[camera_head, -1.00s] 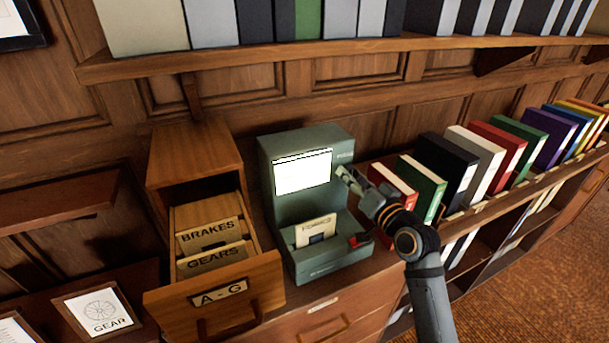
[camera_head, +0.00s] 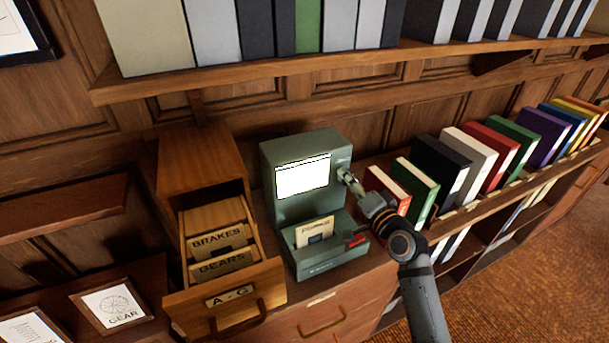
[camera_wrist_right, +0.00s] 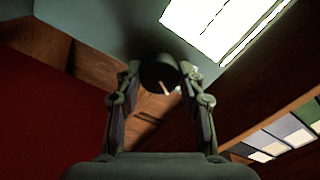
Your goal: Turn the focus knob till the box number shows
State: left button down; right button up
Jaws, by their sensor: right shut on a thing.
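The grey-green reader (camera_head: 283,207) stands on the cabinet with a bright white screen (camera_head: 303,177); I can read no number on it. A card (camera_head: 315,230) sits upright in its lower tray. My right gripper (camera_head: 345,177) is at the upper right side of the reader. In the right wrist view, the fingers of the right gripper (camera_wrist_right: 160,95) are closed on the dark round focus knob (camera_wrist_right: 158,72), which has a pale mark on its face. The lit screen (camera_wrist_right: 225,25) shows at the top. My left gripper is not in view.
An open wooden drawer (camera_head: 232,297) marked A - G, with BRAKES and GEARS dividers, juts out left of the reader. A row of coloured binders (camera_head: 480,160) stands to the right. A shelf (camera_head: 300,68) hangs above.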

dwell(0.3)
jog(key=m+p, duration=0.4)
jog(key=m, duration=0.2)
jog(key=shift+p, duration=0.3)
jog(key=shift+c, duration=0.2)
jog(key=shift+o, duration=0.2)
jog(key=shift+m+p, duration=1.55)
jog(key=shift+m, duration=1.05)
